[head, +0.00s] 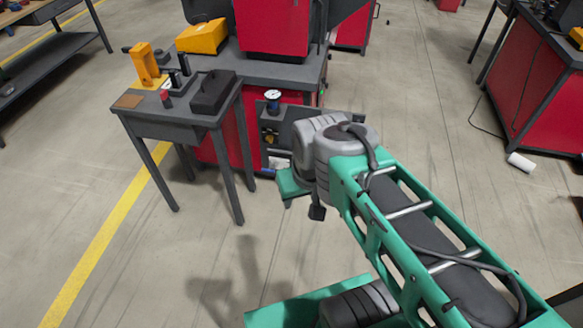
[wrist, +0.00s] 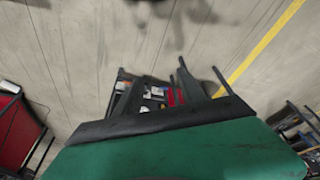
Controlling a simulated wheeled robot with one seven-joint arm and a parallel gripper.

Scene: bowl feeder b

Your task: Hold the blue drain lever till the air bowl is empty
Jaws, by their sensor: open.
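I cannot make out a blue drain lever or an air bowl for certain in either view. A small white-and-blue round thing (head: 272,96) stands at the side of the red machine bench in the head view; it is too small to name. My gripper (head: 291,188) is at the end of the green arm, in front of that bench and apart from it, mostly hidden behind the grey wrist joint. The head view hardly shows its fingers. In the wrist view, a green body with a dark bar (wrist: 165,122) fills the bottom.
A dark side table (head: 175,120) carries a yellow device (head: 146,65), a red-topped knob and a black block. The red machine bench (head: 235,125) stands behind it, with dark shelving at its side. Another red bench (head: 535,85) is at right.

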